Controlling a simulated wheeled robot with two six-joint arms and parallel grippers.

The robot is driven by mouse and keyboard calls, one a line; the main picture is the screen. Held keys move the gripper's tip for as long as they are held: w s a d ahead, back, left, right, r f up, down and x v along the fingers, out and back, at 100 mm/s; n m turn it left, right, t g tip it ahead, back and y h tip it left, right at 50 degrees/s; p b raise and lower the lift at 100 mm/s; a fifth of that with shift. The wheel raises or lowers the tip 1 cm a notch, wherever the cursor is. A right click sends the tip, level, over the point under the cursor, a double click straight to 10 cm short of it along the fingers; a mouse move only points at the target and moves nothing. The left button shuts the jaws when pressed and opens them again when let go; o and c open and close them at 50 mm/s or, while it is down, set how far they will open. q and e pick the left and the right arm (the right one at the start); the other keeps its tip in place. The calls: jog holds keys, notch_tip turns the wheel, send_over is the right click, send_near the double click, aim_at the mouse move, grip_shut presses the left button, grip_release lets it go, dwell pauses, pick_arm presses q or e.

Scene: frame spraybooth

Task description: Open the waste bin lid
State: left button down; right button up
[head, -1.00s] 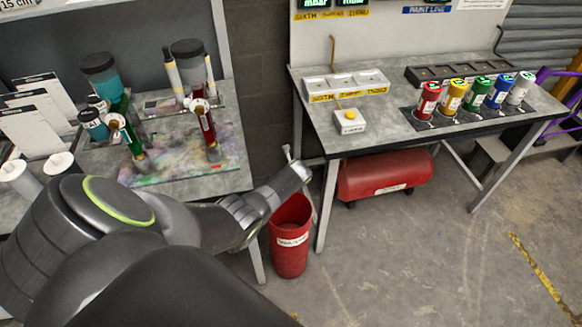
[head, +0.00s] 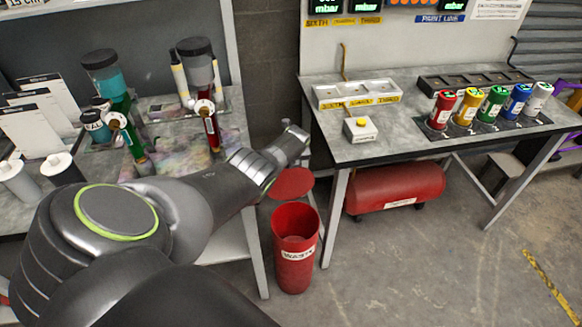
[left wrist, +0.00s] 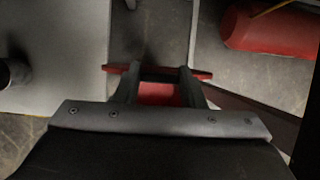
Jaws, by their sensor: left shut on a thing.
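The red waste bin (head: 296,268) stands on the floor between the two tables, its mouth uncovered so I see inside. Its red round lid (head: 293,183) is above and behind the rim, apart from the mouth in the picture; I cannot tell whether it is still joined to the bin. My left gripper is over the lid; its fingers are hidden behind the wrist in the head view. In the left wrist view, the left gripper's fingers (left wrist: 158,88) are at the red lid (left wrist: 160,95) and shut on part of it. The right gripper is not in view.
The left table (head: 236,235) stands close beside the bin, and a leg of the right table (head: 335,218) is on its other side. A red tank (head: 398,188) lies under the right table. The floor in front is clear.

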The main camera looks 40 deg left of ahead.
pick_arm(q)
jog(key=shift+w+a+r, duration=0.1)
jog(key=shift+w+a, duration=0.05)
jog(key=c, duration=0.9)
grip_release()
jog(key=shift+d+r+p, duration=0.2)
jog(key=shift+r+p, duration=0.2)
jog(key=shift+p, duration=0.25)
jog(key=shift+s+p+v, duration=0.1)
jog(key=shift+p+v, duration=1.5)
jog(key=shift+v, duration=2.5)
jog(key=shift+s+p+v, duration=0.15)
jog(key=shift+p+v, duration=1.45)
jog(key=shift+v, duration=2.5)
jog(key=shift+f, duration=0.1)
